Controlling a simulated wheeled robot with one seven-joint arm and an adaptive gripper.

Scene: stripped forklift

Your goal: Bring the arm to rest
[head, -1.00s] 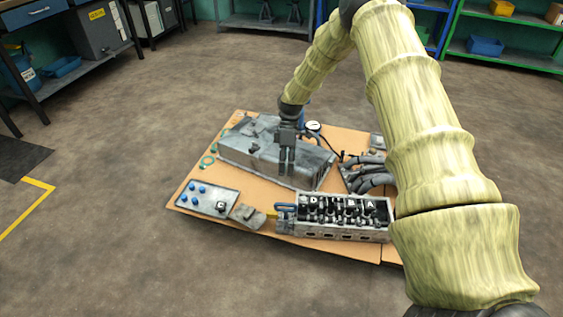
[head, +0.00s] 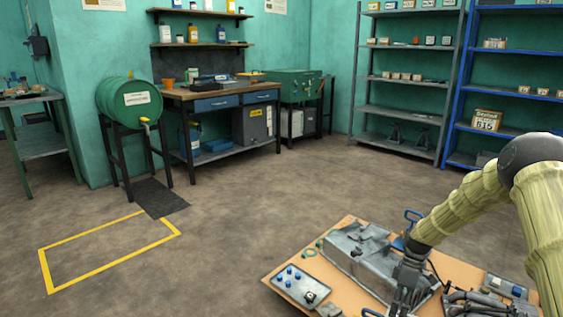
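My arm comes in from the right edge in the head view, in a pale yellow-green sleeve, and bends down to the left. My gripper (head: 402,296) is dark grey and points down at the lower right, in front of a grey metal block (head: 362,262) on an orange-tan board (head: 266,277). Its fingertips are at or past the bottom edge, so I cannot tell how far apart they are or whether they touch anything.
A tray with blue knobs (head: 301,285) lies on the board's left. Grey hoses (head: 478,305) lie at right. A yellow floor outline (head: 110,261) is at left. A workbench (head: 215,101), a green drum (head: 135,101) and shelving (head: 400,110) line the walls. The middle floor is clear.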

